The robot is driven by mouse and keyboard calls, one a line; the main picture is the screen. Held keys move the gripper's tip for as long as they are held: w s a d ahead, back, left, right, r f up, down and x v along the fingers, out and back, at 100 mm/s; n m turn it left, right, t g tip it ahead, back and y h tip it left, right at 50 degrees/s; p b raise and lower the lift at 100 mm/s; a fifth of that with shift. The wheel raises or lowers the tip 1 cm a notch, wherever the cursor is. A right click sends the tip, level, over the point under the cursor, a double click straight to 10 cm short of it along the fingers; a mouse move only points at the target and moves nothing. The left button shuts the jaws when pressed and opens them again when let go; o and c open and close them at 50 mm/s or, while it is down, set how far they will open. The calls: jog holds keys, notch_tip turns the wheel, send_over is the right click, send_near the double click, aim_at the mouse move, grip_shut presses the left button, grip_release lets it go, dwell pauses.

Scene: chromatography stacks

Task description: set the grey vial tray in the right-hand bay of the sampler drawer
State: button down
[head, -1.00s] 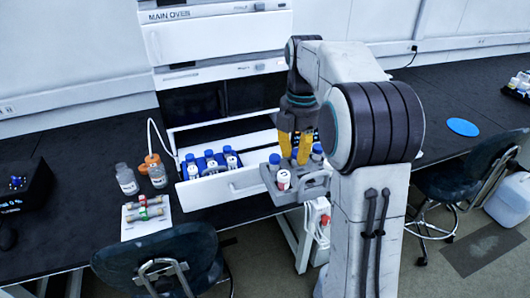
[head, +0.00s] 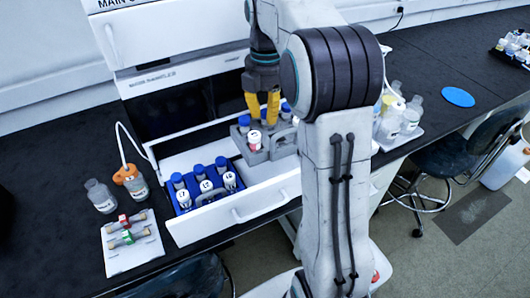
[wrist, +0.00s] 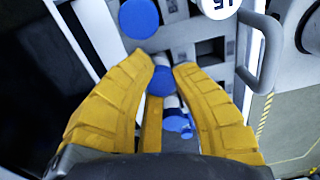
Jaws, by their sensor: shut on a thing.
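My gripper (head: 262,121) points down, its yellow fingers shut on the grey vial tray (head: 256,157), which carries vials with blue caps and a white-capped one. The tray is over the right-hand part of the open white sampler drawer (head: 262,187), behind its front panel. I cannot tell whether its base touches the drawer floor; the tray hides most of the right-hand bay. In the wrist view, the fingers (wrist: 165,62) reach down at the tray (wrist: 208,24), with blue caps around and between them.
A blue vial tray (head: 235,200) with several vials fills the drawer's left bay. More bottles (head: 400,118) stand at right, and a chair (head: 455,155) is beyond.

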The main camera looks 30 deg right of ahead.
aim_at(278, 141)
jog(key=shift+f, duration=0.3)
jog(key=shift+f+p, duration=0.65)
jog(key=shift+f, duration=3.85)
jog(key=c, duration=1.2)
grip_release()
